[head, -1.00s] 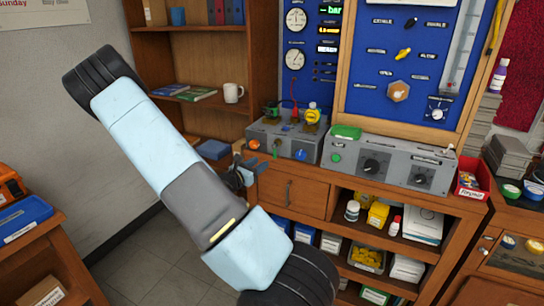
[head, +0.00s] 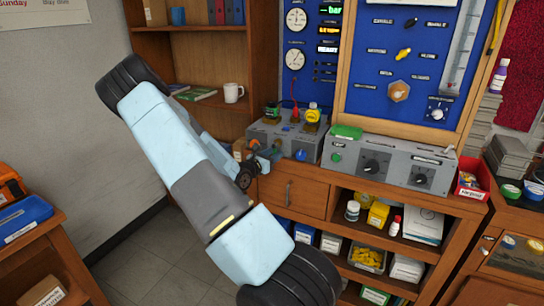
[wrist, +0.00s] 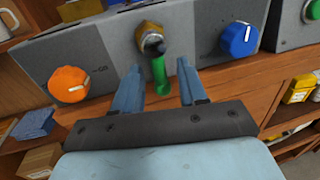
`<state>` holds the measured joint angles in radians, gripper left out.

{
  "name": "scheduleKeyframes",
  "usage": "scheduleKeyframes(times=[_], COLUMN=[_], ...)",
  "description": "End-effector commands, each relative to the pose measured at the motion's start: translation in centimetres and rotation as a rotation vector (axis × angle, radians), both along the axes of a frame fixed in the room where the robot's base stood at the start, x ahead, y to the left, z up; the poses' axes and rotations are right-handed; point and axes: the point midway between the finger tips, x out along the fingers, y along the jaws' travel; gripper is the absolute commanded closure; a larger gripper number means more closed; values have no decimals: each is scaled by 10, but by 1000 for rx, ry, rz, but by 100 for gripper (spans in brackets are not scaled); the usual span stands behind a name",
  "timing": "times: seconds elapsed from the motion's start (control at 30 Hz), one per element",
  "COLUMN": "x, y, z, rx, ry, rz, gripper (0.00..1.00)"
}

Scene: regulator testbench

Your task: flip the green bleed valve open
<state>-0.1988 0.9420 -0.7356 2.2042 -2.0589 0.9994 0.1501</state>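The green bleed valve lever (wrist: 159,72) hangs down from a brass valve body (wrist: 150,38) on the front of a grey box (wrist: 110,35) in the wrist view. My gripper (wrist: 159,66) is open, with one blue finger to each side of the lever in the picture. I see no finger touching the lever, and I cannot tell how deep it sits between them. In the head view my gripper (head: 268,155) is at the front of the grey box (head: 318,146), and the valve is mostly hidden behind it.
An orange knob (wrist: 69,84) is left of the valve and a blue knob (wrist: 239,38) is right of it. A wooden bench edge (wrist: 225,85) runs below the box. A second grey box (head: 400,165) stands to the right. A white mug (head: 234,93) is on the shelf behind.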

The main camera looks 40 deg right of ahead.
Motion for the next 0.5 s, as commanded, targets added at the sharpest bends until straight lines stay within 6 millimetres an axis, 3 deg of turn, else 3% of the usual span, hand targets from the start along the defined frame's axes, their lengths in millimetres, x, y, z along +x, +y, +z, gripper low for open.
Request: scheduleKeyframes(times=[0.07, 0.4, 0.5], x=[0, 0, 0], y=[0, 0, 0], z=[0, 0, 0], rx=[0, 0, 0], ry=[0, 0, 0], rz=[0, 0, 0], gripper=[66, 98, 100])
